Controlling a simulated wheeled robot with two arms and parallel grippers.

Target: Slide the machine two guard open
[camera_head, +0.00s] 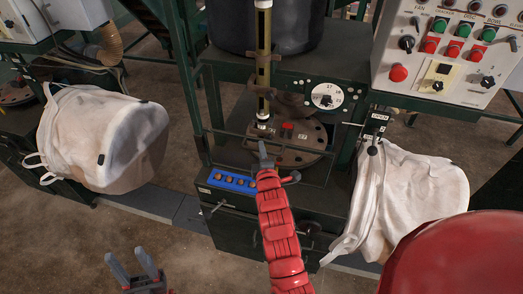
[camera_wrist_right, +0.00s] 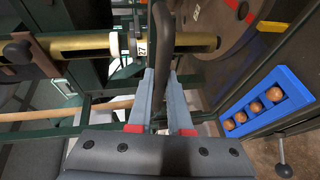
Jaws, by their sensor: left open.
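A machine stands in the middle of the head view, with a tall brass tube (camera_head: 263,60) with dark slots rising over a round plate (camera_head: 290,150). The brass tube also shows in the right wrist view (camera_wrist_right: 90,45), with a white collar marked 27. My right gripper (camera_head: 264,155) is in front of the tube, at the plate's near edge. In the right wrist view its two grey fingers (camera_wrist_right: 161,95) close on a dark curved handle (camera_wrist_right: 163,30). I cannot tell which part is the guard. My left gripper (camera_head: 135,268) is open and empty, low at the left, away from the machine.
A blue tray (camera_head: 224,182) of brown balls sits left of my right gripper. White bags hang at left (camera_head: 100,140) and right (camera_head: 420,190). A control panel (camera_head: 450,50) is at upper right, and a dial (camera_head: 326,96) is on the machine. Open floor lies at lower left.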

